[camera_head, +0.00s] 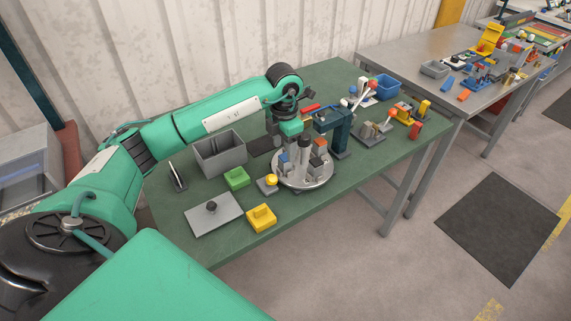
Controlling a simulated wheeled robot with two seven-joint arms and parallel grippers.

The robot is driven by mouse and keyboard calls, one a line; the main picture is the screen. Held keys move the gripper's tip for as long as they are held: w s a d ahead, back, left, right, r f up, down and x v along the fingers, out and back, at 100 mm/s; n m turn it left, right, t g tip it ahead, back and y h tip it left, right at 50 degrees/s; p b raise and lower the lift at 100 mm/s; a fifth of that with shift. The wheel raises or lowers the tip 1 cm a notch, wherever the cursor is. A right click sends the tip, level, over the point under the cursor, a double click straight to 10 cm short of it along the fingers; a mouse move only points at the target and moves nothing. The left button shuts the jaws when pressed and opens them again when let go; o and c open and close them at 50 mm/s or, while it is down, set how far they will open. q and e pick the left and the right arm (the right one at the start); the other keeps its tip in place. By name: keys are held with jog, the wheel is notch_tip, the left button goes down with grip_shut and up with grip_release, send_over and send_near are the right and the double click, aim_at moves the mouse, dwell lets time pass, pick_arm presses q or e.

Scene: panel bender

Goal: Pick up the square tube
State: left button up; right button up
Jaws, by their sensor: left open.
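My left arm reaches in from the left over the green table (215,245). My left gripper (290,143) is open and points down above the round grey turntable (318,178). Several small upright blocks and posts in grey, orange and blue stand on the turntable, close below and around the gripper. I cannot tell which of these, if any, is the square tube; they are small and partly hidden by the gripper. I see nothing between the fingers. My right gripper is not in view.
A grey bin (221,157), a green block (236,178), a yellow block (261,218) and a grey plate with a knob (213,222) lie left of the turntable. A dark teal press (342,130) stands close right. A blue bin (386,88) is farther back.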

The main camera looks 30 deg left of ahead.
aim_at(285, 156)
pick_arm(q)
jog(key=f, duration=0.1)
jog(key=f+p, duration=0.1)
jog(key=f, duration=0.2)
jog(key=shift+w+f+p, duration=0.25)
jog(key=shift+p, duration=0.1)
jog(key=shift+f, duration=0.2)
jog(key=shift+c, duration=1)
jog(key=c, duration=0.9)
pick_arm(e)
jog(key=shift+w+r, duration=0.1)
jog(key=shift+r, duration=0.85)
pick_arm(q)
jog(key=shift+r, duration=0.1)
